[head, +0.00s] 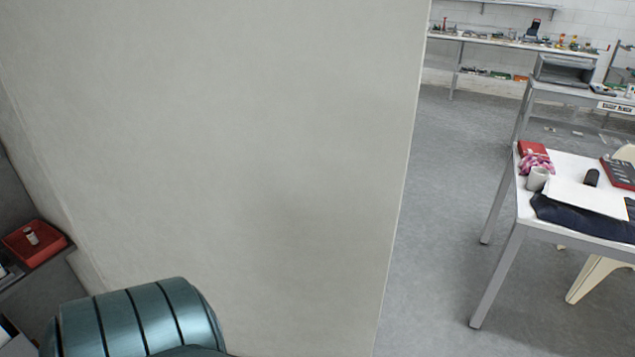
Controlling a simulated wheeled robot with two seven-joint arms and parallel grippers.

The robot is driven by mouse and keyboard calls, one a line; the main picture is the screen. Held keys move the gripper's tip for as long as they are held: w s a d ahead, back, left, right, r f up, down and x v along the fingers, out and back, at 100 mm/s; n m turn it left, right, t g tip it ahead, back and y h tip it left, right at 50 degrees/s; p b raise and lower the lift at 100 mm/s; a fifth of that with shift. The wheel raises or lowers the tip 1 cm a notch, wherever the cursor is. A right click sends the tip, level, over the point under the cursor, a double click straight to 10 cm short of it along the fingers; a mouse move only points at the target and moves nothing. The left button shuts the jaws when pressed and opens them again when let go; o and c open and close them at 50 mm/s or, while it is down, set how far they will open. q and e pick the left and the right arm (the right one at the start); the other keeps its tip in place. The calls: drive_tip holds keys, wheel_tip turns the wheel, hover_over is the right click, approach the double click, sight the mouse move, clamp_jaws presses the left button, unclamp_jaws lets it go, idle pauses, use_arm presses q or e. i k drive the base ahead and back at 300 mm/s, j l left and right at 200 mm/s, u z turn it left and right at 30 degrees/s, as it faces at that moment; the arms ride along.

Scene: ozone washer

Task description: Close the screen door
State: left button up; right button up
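I cannot make out a screen door in the head view. A large plain beige upright surface (230,150) fills the left and middle of the view, close in front of me. Its right edge runs from top to bottom, and the room shows beyond it. I cannot tell whether this surface is a wall or a panel. Neither of my grippers is in view.
A red tray (35,242) sits far left. Grey floor (440,190) is clear between surface and table.

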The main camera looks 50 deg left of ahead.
sight(253, 153)
drive_tip(key=i+l+z, duration=0.55)
drive_tip(key=i+l+u, duration=0.15)
drive_tip(key=i, duration=0.2)
drive_tip(key=i+l+u, duration=0.15)
drive_tip(key=i, duration=0.25)
drive_tip(key=i+u, duration=0.25)
drive_tip(key=u, duration=0.2)
drive_tip(key=i+u, duration=0.25)
drive_tip(key=u, duration=0.2)
drive_tip(key=i+u, duration=0.15)
drive_tip(key=u, duration=0.25)
drive_tip(key=i+u, duration=0.15)
drive_tip(key=u, duration=0.25)
drive_tip(key=i+l+u, duration=0.15)
drive_tip(key=u, duration=0.25)
drive_tip(key=i+l+u, duration=0.1)
drive_tip(key=u, duration=0.3)
drive_tip(key=i+l+u, duration=0.1)
drive_tip(key=u, duration=0.3)
drive_tip(key=i+l+u, duration=0.15)
drive_tip(key=u, duration=0.25)
drive_tip(key=i+l+u, duration=0.15)
drive_tip(key=u, duration=0.25)
drive_tip(key=l+u, duration=0.25)
drive_tip(key=u, duration=0.15)
drive_tip(key=i+l+u, duration=0.15)
drive_tip(key=l+u, duration=0.2)
drive_tip(key=i+l+u, duration=0.1)
drive_tip(key=l+u, duration=0.55)
drive_tip(key=i+l, duration=0.05)
